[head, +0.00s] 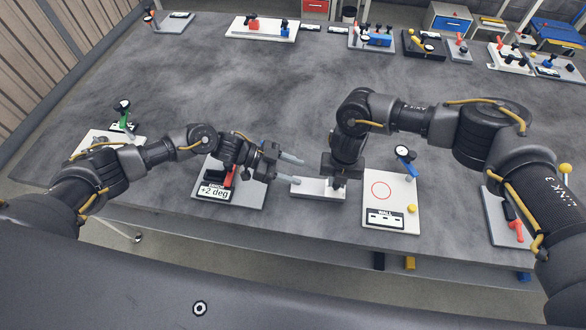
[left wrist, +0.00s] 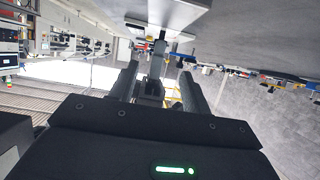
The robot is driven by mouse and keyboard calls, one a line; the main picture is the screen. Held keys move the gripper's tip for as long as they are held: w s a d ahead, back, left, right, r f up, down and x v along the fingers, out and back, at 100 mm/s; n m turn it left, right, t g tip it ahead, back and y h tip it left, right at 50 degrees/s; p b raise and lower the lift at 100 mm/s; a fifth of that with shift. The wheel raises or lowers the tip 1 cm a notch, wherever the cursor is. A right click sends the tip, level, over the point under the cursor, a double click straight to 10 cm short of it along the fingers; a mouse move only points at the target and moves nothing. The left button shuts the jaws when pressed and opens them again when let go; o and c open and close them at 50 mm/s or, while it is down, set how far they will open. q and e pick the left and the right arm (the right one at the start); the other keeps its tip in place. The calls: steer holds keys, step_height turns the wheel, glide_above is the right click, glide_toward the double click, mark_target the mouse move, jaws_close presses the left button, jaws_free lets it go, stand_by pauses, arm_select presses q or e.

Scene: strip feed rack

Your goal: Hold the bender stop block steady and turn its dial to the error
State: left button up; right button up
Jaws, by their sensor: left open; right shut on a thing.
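A white bar-shaped block (head: 309,186), which I take to be the bender stop block, lies near the table's front edge. My right gripper (head: 337,184) points down and is shut on its right part; the fingers hide that part. My left gripper (head: 292,170) is open, its two pale fingers pointing right, just above and left of the block's left end. In the left wrist view the open fingers (left wrist: 158,88) flank a dark upright shape (left wrist: 155,66) beyond them; I cannot tell exactly what it is. The dial's face cannot be made out. A card (head: 214,191) reads "+2 deg".
The card lies on a grey plate with a red-handled clamp (head: 228,177), left of the block.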

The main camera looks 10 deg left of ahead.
mark_target(318, 189)
arm_select(q)
steer(key=x, duration=1.2)
steer(key=shift+r, duration=0.1)
jaws_close()
stand_by(0.5)
jaws_free()
